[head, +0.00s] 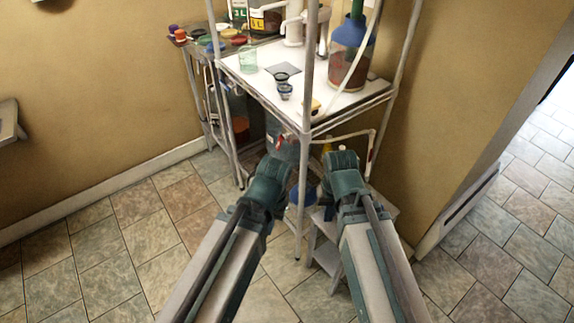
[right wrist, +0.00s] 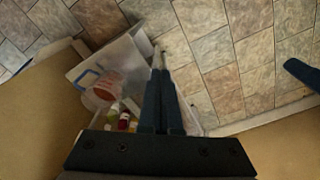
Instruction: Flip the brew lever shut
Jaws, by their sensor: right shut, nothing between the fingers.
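I cannot make out the brew lever for certain. A small red part (head: 281,141) shows under the front edge of the white-topped rack, just above my left gripper (head: 276,163), and may belong to it. The left gripper's fingers are hidden behind its wrist. My right gripper (head: 342,160) is beside it to the right, below the rack's front corner.
The white rack top (head: 335,105) holds a glass jar (head: 248,58), small black cups (head: 284,90) and a big blue-and-brown jug (head: 350,50). Metal posts rise close to both grippers. A small step stool (head: 325,250) stands below. The tiled floor on the left is clear.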

